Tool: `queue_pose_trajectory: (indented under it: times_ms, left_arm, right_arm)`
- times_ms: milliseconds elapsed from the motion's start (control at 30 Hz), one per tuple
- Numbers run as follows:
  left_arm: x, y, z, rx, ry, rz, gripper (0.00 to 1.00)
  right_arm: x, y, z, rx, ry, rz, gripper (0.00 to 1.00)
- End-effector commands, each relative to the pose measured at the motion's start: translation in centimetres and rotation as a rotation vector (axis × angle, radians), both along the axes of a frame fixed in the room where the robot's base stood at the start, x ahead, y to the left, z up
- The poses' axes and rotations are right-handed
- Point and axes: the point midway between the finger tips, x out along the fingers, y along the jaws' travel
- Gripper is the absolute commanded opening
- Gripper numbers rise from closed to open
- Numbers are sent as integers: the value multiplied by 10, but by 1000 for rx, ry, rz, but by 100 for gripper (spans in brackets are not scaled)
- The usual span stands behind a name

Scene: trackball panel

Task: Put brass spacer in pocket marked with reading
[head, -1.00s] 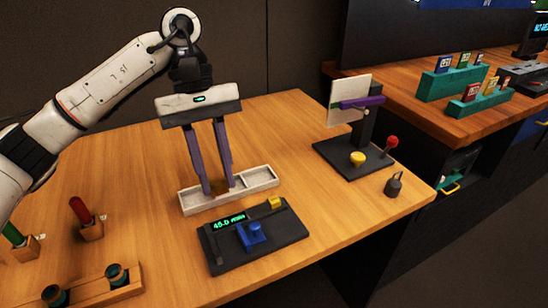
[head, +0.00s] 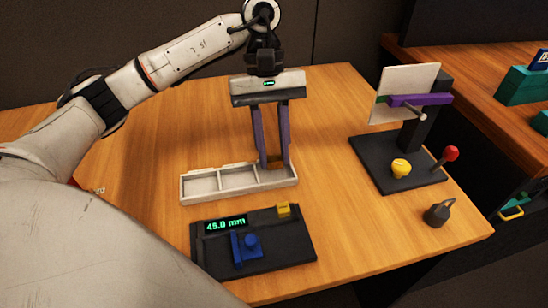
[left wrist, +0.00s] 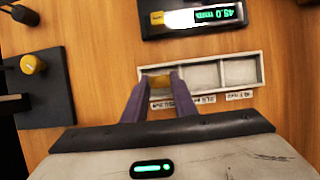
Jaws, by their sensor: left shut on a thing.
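The brass spacer (head: 275,160) is between the fingertips of my left gripper (head: 273,163), which is shut on it. They are at the right-hand pocket of the pale three-pocket tray (head: 211,196) in the head view. In the left wrist view the spacer (left wrist: 159,80) shows at the tray's left-end pocket, the fingers partly hiding it. I cannot tell whether it touches the pocket floor. The other two pockets look empty. The dark gauge (head: 289,247) reads 45.0 mm in green. Labels (left wrist: 239,95) along the tray edge are too small to read surely. My right gripper is not in view.
The gauge has a blue slider (head: 252,245) and a yellow block (head: 283,209). At the right stand a black-based stand with a yellow knob (head: 401,168), a red-topped lever (head: 450,154) and a dark weight (head: 438,213). Bare table lies between tray and stand.

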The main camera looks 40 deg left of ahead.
Motion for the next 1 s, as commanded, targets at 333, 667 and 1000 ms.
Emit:
queue_pose_trajectory:
  times_ms: [333, 667, 1000]
  left_arm:
    - [0, 0, -25, 0, 0, 0, 0]
    - [0, 0, -28, 1, 1, 1, 33]
    - [2, 2, -18, 0, -2, 2, 33]
  right_arm:
    - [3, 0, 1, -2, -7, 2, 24]
    - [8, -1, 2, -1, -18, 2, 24]
    - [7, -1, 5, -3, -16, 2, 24]
